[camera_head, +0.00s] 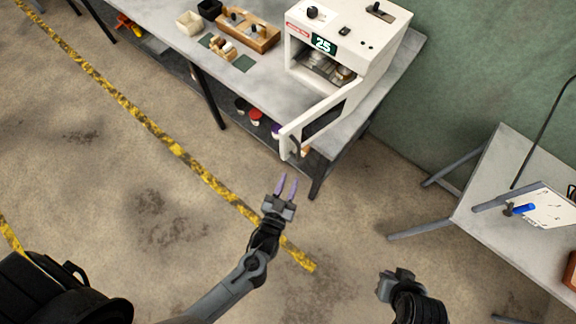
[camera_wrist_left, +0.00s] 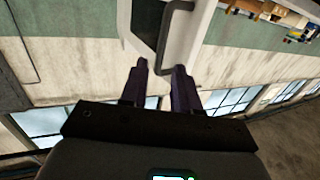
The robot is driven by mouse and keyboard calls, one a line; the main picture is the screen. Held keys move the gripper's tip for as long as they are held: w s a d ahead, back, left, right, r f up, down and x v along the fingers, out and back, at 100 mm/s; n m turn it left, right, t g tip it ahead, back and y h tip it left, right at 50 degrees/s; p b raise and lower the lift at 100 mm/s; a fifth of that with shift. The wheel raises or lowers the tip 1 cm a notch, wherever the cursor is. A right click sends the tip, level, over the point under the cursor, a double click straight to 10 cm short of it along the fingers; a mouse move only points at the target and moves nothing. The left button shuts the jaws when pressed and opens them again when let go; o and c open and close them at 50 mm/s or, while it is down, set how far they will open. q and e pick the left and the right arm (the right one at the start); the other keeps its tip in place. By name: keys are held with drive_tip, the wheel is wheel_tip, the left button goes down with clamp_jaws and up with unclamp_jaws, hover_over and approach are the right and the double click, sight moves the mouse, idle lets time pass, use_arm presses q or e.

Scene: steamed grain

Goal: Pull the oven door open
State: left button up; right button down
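The white oven (camera_head: 345,42) stands on the far table, with a green "25" display on its front. Its door (camera_head: 322,117) is swung open toward me, and metal containers show inside the oven. The door's dark handle (camera_wrist_left: 164,45) is seen in the left wrist view, its lower end lined up between my fingertips. My left gripper (camera_head: 287,184) is open and empty, just below the door's free edge in the head view; its fingers also show in the left wrist view (camera_wrist_left: 161,75). I cannot tell whether they touch the handle. My right gripper (camera_head: 395,284) is at lower right, its fingers unclear.
Several small containers sit on a lower shelf. A second table (camera_head: 480,225) with a white board (camera_head: 545,208) stands at right. The floor between is clear, with yellow tape.

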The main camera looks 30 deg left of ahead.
use_arm(q)
drive_tip(key=shift+n, duration=0.4)
drive_tip(key=c, duration=0.5)
drive_tip(key=shift+d+r+n, duration=0.25)
drive_tip(key=shift+r+n, duration=0.05)
drive_tip(key=shift+n, duration=0.3)
drive_tip(key=s+d+f+n+h+b, duration=0.3)
drive_tip(key=s+d+n+h, duration=0.1)
drive_tip(key=d+h, duration=0.65)
drive_tip(key=a+f+g+h+b, duration=1)
drive_tip(key=a+h+b, duration=0.1)
drive_tip(key=a, duration=0.3)
drive_tip(key=w+a+r+m+g+y+b, duration=0.1)
drive_tip(key=w+a+r+b, duration=0.1)
drive_tip(key=w+a+b, duration=0.35)
drive_tip(key=w+a+r+m+g+y+b, duration=0.1)
drive_tip(key=w+a+r+b, duration=0.15)
drive_tip(key=a, duration=0.65)
drive_tip(key=w+a+r+m+y+b, duration=0.1)
drive_tip(key=w+a+r+b, duration=0.15)
drive_tip(key=w+a, duration=0.35)
drive_tip(key=d+p, duration=0.1)
drive_tip(key=d, duration=1.1)
drive_tip(key=shift+w+p, duration=0.35)
drive_tip(key=shift+p, duration=0.05)
